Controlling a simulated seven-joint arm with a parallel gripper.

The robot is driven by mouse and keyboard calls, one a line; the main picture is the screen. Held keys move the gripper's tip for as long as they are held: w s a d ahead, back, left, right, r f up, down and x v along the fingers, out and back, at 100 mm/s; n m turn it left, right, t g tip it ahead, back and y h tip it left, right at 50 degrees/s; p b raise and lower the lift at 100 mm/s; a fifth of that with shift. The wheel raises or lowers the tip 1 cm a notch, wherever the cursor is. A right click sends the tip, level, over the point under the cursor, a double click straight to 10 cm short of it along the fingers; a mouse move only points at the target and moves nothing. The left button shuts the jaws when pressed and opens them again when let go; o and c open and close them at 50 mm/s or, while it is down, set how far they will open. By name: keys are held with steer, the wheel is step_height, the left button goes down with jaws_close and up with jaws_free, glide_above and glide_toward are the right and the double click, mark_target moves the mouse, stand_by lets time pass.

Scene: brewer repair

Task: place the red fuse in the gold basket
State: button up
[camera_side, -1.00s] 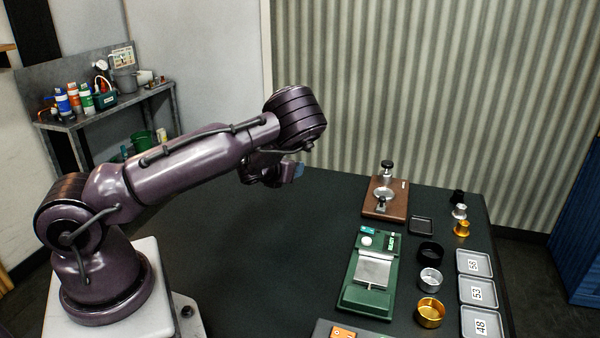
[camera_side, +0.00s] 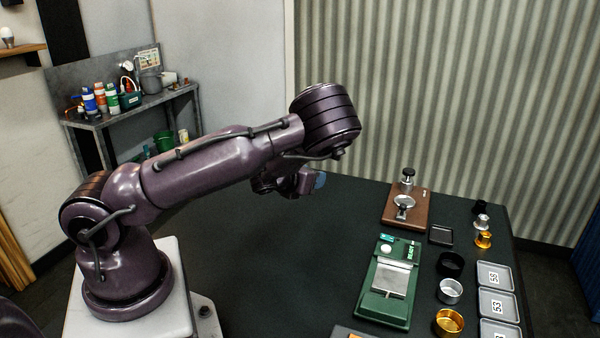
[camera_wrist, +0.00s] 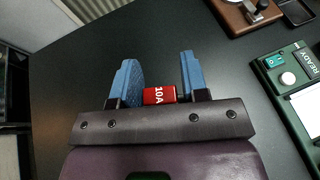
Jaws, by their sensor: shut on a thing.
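My gripper (camera_wrist: 158,62) has blue fingers and is shut on the red fuse (camera_wrist: 160,95), which is marked 10A and sits between the fingers close to the palm. In the side view my gripper (camera_side: 314,182) hangs above the left back part of the dark table, and the fuse cannot be made out there. The gold basket (camera_side: 449,323) is a round open cup at the front right of the table, far to the right of my gripper. It looks empty and is outside the wrist view.
A silver basket (camera_side: 450,291) and a black basket (camera_side: 450,264) stand behind the gold one. Numbered grey trays (camera_side: 497,303) lie to their right. A green scale (camera_side: 388,308) and a brown board (camera_side: 421,207) stand left of them. The table's middle is clear.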

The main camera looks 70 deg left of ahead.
steer(key=w+d+f+m+t+h, duration=0.1)
steer(key=w+d+m+h, duration=0.3)
steer(key=d, duration=0.5)
steer(key=w+d+f+m+t+h, duration=0.1)
steer(key=w+d+m+h, duration=0.15)
steer(key=w+d, duration=0.5)
steer(key=d+r+m+g+h, duration=0.1)
steer(key=d+m+g+h, duration=0.55)
steer(key=d, duration=1.75)
steer(key=shift+w+a+f+m+t+h, duration=0.1)
steer(key=shift+f+m+t+h, duration=0.3)
steer(key=shift+f, duration=1)
steer(key=shift+w+a+f+m+t+h, duration=0.25)
steer(key=shift+f+h, duration=0.35)
steer(key=shift+f, duration=0.75)
steer(key=shift+d+f+m+t+h, duration=0.15)
steer(key=shift+f+t+h, duration=0.3)
steer(key=shift+f, duration=0.95)
steer(key=o, duration=1)
steer(key=shift+r, duration=3.5)
